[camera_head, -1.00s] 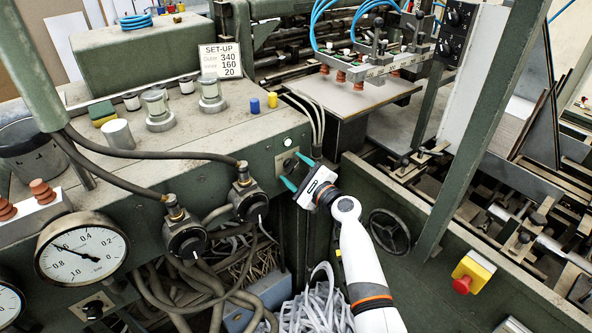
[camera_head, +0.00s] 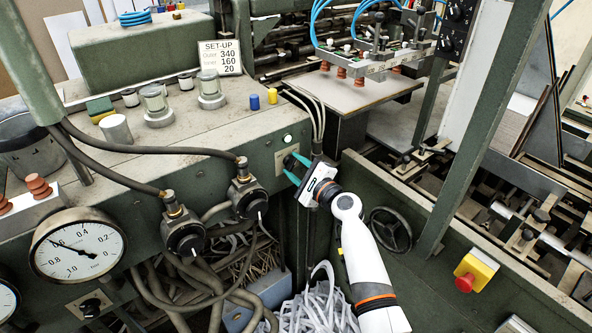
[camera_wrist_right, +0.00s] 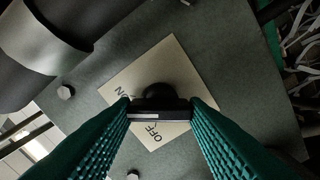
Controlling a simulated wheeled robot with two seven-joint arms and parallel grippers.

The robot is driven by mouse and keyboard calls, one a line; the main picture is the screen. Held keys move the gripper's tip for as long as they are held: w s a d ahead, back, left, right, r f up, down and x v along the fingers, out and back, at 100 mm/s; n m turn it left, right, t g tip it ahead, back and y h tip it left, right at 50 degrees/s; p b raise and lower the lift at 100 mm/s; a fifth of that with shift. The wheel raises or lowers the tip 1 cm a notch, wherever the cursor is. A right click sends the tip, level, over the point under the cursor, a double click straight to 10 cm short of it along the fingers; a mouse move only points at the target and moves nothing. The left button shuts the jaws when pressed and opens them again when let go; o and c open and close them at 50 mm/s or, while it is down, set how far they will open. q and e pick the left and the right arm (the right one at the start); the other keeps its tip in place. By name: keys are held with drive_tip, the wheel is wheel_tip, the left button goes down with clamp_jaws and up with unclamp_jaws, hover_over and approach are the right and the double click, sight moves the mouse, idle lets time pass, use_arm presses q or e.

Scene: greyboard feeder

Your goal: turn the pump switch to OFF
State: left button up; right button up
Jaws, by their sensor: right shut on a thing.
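The pump switch is a black knob (camera_wrist_right: 160,92) on a pale plate (camera_wrist_right: 178,58) marked ON at the left and OFF below, in the right wrist view. My right gripper (camera_wrist_right: 160,108) has its green ribbed fingers shut on the knob, one on each side. The fingers hide part of the knob, and I cannot tell which mark it points to. In the head view my right gripper (camera_head: 292,168) is at the pale switch plate (camera_head: 281,160) on the green front panel. My left gripper is not in view.
A lit button (camera_head: 287,138) sits just above the switch plate. Hoses and two dark valves (camera_head: 185,236) are to the left, with a round pressure gauge (camera_head: 78,250) beyond. A handwheel (camera_head: 388,230) and a red stop button (camera_head: 465,282) are to the right.

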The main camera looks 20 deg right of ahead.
drive_tip(key=n+b, duration=0.2)
drive_tip(key=n, duration=0.1)
drive_tip(key=shift+f+n, duration=0.25)
drive_tip(key=shift+n, duration=0.05)
drive_tip(key=n+b, duration=0.3)
drive_tip(key=n, duration=0.1)
drive_tip(key=shift+n, duration=0.3)
drive_tip(key=n+b, duration=0.1)
drive_tip(key=n, duration=0.3)
drive_tip(key=shift+b, duration=0.35)
drive_tip(key=shift+n+b, duration=0.45)
drive_tip(key=shift+n, duration=1.35)
drive_tip(key=o, duration=1)
drive_tip(key=shift+r, duration=0.1)
